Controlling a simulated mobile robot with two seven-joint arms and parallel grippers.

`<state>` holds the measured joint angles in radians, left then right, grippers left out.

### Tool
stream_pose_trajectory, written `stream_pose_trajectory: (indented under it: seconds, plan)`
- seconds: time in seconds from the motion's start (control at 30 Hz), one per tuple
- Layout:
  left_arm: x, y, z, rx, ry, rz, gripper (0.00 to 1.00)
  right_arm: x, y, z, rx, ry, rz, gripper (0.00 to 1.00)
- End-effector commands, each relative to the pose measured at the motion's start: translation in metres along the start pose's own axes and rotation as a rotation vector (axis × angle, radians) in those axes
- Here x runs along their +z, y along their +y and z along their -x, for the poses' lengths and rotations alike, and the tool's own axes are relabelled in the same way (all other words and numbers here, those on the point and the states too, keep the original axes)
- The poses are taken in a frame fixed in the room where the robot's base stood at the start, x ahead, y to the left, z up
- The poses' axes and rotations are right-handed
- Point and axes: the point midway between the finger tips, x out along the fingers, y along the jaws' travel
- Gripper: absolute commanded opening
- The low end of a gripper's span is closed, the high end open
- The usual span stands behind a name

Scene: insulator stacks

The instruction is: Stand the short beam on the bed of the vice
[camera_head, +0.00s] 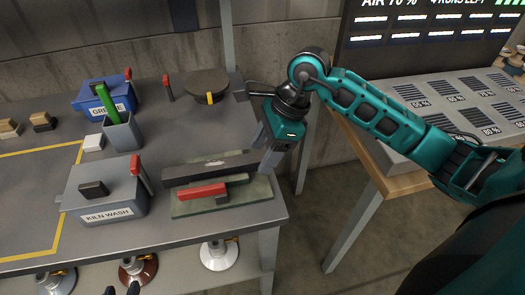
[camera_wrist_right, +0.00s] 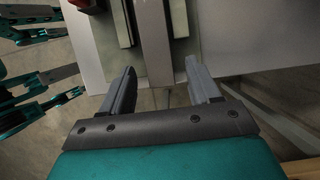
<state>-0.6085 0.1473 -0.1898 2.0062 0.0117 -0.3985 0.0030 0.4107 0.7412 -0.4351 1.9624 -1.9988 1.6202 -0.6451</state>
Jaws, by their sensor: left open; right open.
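A dark grey bar (camera_head: 212,168) lies flat across a green bed (camera_head: 262,189), close to the table's right edge. I take the bar as the short beam and the green bed as the vice's, but cannot be sure. In the right wrist view the bar (camera_wrist_right: 153,40) runs away from me between dark strips on the green bed (camera_wrist_right: 132,65). My right gripper (camera_head: 264,152) is open at the bar's right end. Its fingers (camera_wrist_right: 161,76) stand either side of that end, not closed on it. Two dark tips at the bottom edge look like my left gripper (camera_head: 122,290), open and empty.
A red bar (camera_head: 203,191) lies in front of the grey bar. The kiln wash box (camera_head: 108,208) stands left of the bed, the blue grease box (camera_head: 88,97) further back. A round dark turntable (camera_head: 207,82) stands behind. A gap separates this table from the right bench (camera_head: 385,183).

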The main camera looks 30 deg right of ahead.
Motion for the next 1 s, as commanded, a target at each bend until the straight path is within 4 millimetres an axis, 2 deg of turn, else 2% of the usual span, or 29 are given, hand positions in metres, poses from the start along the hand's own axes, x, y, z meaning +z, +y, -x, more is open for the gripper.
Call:
stream_pose_trajectory:
  seconds: [0.3,0.5,0.7,1.0]
  plan:
    - [0.004,-0.003,0.001,-0.007,-0.012,-0.003,0.43,0.0,-0.001,0.071,-0.006,0.003,0.0,0.62]
    - [0.005,-0.004,0.002,-0.009,-0.015,-0.003,0.43,0.0,-0.001,0.101,-0.003,0.001,0.0,0.62]
    - [0.005,-0.004,0.002,-0.01,-0.015,-0.003,0.43,0.0,0.0,0.11,-0.001,0.0,-0.001,0.62]
    - [0.004,-0.004,0.003,-0.01,-0.014,-0.002,0.43,0.0,0.0,0.11,-0.001,0.0,-0.001,0.62]
